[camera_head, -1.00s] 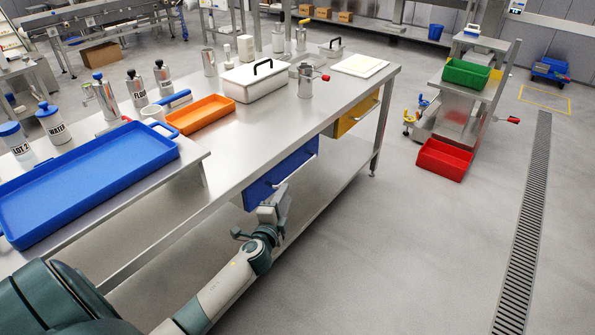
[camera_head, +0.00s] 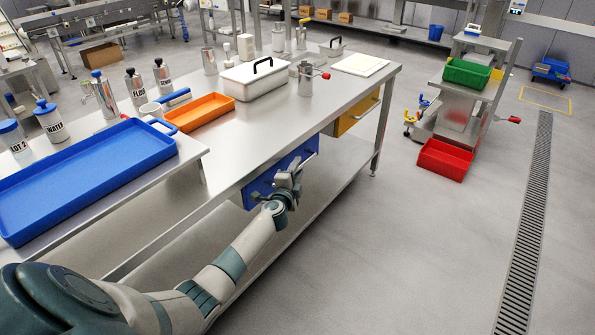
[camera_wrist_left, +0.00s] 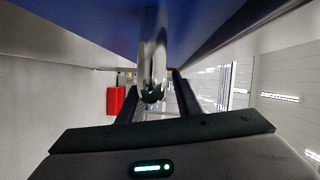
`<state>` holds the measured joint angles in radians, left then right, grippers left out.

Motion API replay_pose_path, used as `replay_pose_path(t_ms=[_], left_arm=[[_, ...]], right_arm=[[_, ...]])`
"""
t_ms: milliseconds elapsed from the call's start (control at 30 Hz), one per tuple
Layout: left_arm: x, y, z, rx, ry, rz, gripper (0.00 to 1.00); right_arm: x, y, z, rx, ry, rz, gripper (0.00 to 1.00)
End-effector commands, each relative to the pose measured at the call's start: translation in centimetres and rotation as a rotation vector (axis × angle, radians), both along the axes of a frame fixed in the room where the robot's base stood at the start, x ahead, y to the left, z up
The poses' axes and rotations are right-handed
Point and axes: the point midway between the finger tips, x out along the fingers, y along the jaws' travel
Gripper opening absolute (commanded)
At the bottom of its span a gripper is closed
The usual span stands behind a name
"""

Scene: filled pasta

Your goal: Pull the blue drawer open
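The blue drawer (camera_head: 262,186) sits under the steel table top and looks shut. Its front also fills the top of the left wrist view (camera_wrist_left: 90,22). My left gripper (camera_head: 292,172) is at the drawer's front and hides part of it. In the left wrist view the shiny metal handle bar (camera_wrist_left: 152,75) lies between the two dark fingers of the gripper (camera_wrist_left: 157,98). The fingers stand apart, one on each side of the bar, with a visible gap beside it. My right gripper is not in view.
A yellow drawer (camera_head: 352,118) is farther along the same table (camera_head: 240,160). A blue tray (camera_head: 85,185), an orange tray (camera_head: 200,112) and a white lidded box (camera_head: 255,82) stand on top. A red bin (camera_head: 445,160) is on the floor to the right. The floor before the drawer is clear.

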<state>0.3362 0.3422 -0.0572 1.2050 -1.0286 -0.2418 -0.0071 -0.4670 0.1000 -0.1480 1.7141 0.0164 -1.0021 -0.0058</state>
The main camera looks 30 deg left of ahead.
Motion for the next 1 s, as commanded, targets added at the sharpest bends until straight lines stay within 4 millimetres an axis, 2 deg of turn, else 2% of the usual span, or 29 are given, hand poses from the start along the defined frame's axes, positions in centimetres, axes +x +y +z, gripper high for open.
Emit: replay_pose_path(t_ms=[367, 400, 500, 533, 833, 1000], left_arm=[[0.4, 0.1, 0.0, -0.001, 0.0, 0.0, 0.31], [0.4, 0.1, 0.0, -0.001, 0.0, 0.0, 0.26], [0.4, 0.1, 0.0, -0.001, 0.0, 0.0, 0.02], [0.4, 0.1, 0.0, -0.001, 0.0, 0.0, 0.0], [0.3, -0.2, -0.1, -0.001, 0.001, 0.0, 0.0], [0.2, -1.5, -0.1, -0.004, 0.001, 0.0, 0.0]], right_arm=[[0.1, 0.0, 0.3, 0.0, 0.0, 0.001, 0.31], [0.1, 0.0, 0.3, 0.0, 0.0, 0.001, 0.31], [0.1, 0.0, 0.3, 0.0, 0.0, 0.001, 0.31], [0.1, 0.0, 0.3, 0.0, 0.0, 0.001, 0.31], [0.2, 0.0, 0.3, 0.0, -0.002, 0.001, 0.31], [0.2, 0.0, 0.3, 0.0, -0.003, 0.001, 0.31]])
